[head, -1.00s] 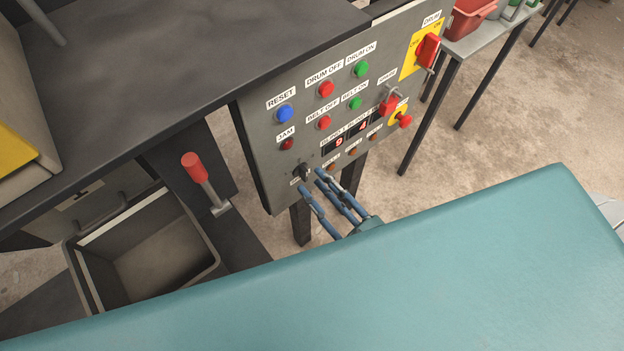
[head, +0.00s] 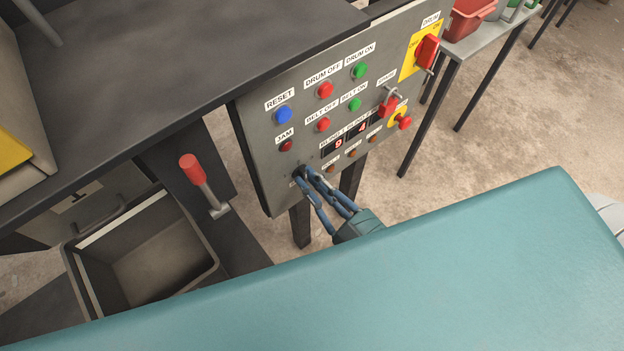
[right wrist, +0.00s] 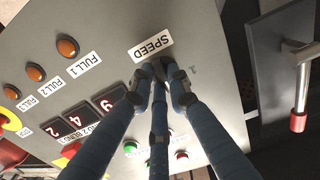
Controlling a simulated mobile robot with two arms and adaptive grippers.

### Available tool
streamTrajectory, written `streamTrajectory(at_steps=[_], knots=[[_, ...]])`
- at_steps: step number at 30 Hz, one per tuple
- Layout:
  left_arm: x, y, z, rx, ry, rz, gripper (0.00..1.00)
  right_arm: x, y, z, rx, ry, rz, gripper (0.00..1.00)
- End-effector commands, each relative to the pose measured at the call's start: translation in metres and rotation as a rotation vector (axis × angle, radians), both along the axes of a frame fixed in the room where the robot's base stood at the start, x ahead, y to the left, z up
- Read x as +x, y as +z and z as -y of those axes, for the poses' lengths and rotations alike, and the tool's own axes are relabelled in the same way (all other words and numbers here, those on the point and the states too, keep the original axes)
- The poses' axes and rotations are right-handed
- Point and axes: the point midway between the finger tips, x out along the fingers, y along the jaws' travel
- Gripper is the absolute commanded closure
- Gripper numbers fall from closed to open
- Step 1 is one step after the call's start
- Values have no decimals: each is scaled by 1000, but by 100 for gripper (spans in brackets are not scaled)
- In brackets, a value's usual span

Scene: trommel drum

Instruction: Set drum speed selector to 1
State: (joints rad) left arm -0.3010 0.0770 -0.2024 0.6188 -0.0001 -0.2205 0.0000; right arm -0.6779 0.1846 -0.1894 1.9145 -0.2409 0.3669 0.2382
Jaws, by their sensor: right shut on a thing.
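The grey control panel (head: 268,148) stands under the table's right edge. The drum speed selector (head: 301,168) is a small dark knob at the panel's lower left, mostly hidden by my fingers. My right gripper (head: 304,178) reaches it from below right and is shut on it. In the right wrist view the right gripper's fingertips (right wrist: 164,76) meet around the knob, just beside the SPEED label (right wrist: 150,48). A faint mark like a 1 (right wrist: 192,70) shows on the panel near them. The knob's pointing direction is hidden. My left gripper is not in view.
Close to the gripper are small orange lamps (head: 331,169) and red displays (head: 339,144). Higher up are the blue RESET button (head: 284,114), red and green buttons and a red DRUM switch (head: 427,51). A red-handled lever (head: 191,168) and an open bin (head: 150,258) stand left.

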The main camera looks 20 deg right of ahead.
Motion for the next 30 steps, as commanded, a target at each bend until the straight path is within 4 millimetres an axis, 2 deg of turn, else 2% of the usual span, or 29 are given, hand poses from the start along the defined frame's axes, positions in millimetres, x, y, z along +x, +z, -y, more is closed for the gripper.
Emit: streamTrajectory(at_steps=[11, 30], knots=[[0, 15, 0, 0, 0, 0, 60, 0, 3, 0, -172, 0, 60, 100], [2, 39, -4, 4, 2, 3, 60, 0, 4, 0, -722, 0, 260, 100]])
